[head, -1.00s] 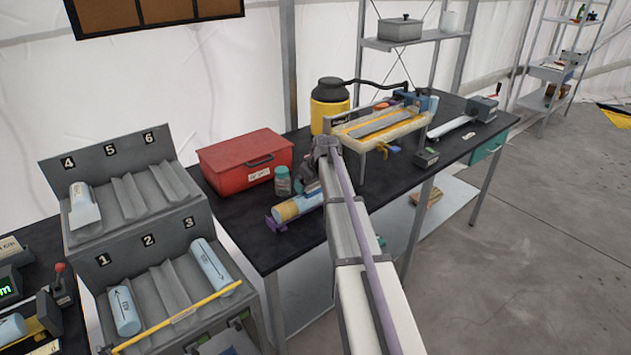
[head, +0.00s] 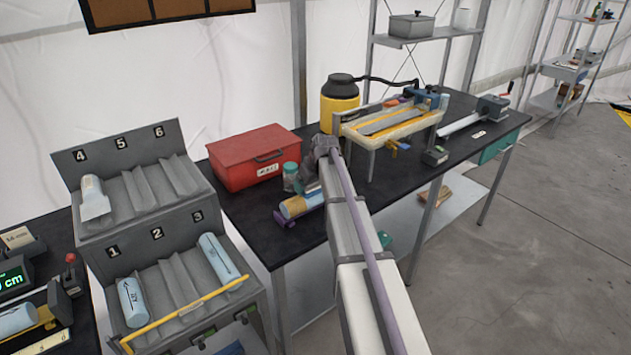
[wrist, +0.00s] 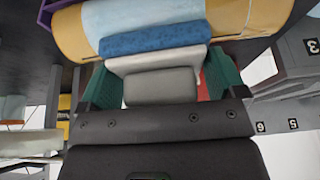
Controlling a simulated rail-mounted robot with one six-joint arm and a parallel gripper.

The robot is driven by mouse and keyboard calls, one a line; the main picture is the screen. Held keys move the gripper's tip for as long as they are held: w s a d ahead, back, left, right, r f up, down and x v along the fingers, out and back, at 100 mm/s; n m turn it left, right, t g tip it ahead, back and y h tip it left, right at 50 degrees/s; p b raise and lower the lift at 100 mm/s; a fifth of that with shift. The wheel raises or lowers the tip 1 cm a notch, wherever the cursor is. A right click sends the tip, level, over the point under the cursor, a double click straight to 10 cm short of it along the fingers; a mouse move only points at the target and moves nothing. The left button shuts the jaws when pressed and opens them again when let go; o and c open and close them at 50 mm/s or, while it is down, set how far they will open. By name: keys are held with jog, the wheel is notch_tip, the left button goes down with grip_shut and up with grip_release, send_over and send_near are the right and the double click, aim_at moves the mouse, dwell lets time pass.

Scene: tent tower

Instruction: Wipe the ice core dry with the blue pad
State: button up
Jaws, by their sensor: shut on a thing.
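The ice core (head: 292,207) lies in a purple cradle (head: 279,217) near the front edge of the black bench. In the wrist view the core (wrist: 135,12) shows a pale blue patch between tan areas. My gripper (wrist: 160,84) is shut on the grey block that backs the blue pad (wrist: 155,38). The pad lies against or very close to the core's side, over the pale patch; contact cannot be told for certain. In the head view my arm hides the pad and part of the core.
A yellow canister (head: 339,102) and a tray stand (head: 392,126) are to the right. A grey rack (head: 160,240) with other cores is on the left.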

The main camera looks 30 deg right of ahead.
aim_at(289, 201)
jog(key=shift+a, duration=0.45)
jog(key=shift+s, duration=0.1)
jog(key=shift+s+a, duration=0.15)
jog(key=shift+a, duration=0.85)
jog(key=shift+s+a, duration=0.15)
jog(key=shift+a, duration=0.8)
jog(key=shift+a, duration=0.1)
jog(key=shift+s+a, duration=0.2)
jog(key=shift+a, duration=0.75)
jog(key=shift+s+a, duration=0.15)
jog(key=shift+a, duration=0.8)
jog(key=shift+d, duration=0.1)
jog(key=shift+w+d, duration=0.2)
jog(key=shift+d, duration=0.8)
jog(key=shift+w+d, duration=0.15)
jog(key=shift+d, duration=0.8)
jog(key=shift+d, duration=0.1)
